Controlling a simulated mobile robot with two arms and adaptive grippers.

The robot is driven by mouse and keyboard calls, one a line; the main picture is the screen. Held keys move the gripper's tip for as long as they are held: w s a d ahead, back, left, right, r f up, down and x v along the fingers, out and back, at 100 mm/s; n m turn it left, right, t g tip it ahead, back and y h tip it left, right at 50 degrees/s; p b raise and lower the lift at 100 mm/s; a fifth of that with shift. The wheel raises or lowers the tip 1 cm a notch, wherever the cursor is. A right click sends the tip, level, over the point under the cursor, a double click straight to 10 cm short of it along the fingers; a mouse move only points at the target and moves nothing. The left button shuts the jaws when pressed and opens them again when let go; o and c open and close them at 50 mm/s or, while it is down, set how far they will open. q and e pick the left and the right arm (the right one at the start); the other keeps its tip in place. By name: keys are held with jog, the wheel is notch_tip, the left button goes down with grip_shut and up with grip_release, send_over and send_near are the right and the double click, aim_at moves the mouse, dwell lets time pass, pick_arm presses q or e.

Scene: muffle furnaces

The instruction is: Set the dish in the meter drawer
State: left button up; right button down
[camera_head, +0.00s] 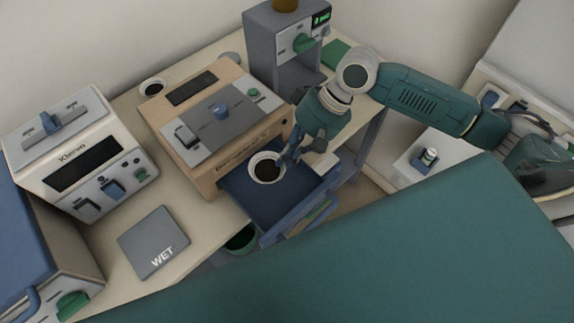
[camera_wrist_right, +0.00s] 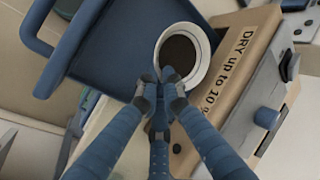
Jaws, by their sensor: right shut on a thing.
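The dish (camera_head: 266,167) is a round white cup with dark contents. It is upright over the blue meter drawer (camera_head: 252,197), which is pulled out of the tan meter (camera_head: 205,180). My right gripper (camera_head: 287,158) is shut on the dish's rim from the right. In the right wrist view the fingertips (camera_wrist_right: 160,82) meet at the near rim of the dish (camera_wrist_right: 207,62), beside the meter's front marked "DRY up to 10". The drawer (camera_wrist_right: 118,48) lies behind it. Whether the dish touches the drawer floor, I cannot tell. My left gripper is out of view.
A second white dish (camera_head: 152,87) stands at the table's back edge. A white Kleven device (camera_head: 80,155) stands left, a grey machine (camera_head: 270,65) behind right. A grey WET mat (camera_head: 155,240) lies in front. A green bin (camera_head: 241,240) sits below the drawer.

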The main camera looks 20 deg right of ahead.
aim_at(287, 175)
jog(key=shift+f, duration=0.55)
notch_tip(287, 175, down, 4)
jog(key=shift+r, duration=0.25)
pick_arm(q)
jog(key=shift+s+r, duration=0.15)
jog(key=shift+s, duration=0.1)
pick_arm(e)
jog(key=shift+f, duration=0.1)
jog(key=shift+f, duration=0.1)
jog(key=c, duration=1.9)
grip_release()
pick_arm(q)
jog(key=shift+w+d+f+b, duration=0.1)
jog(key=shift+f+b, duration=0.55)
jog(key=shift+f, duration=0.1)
pick_arm(e)
jog(key=v, duration=1.2)
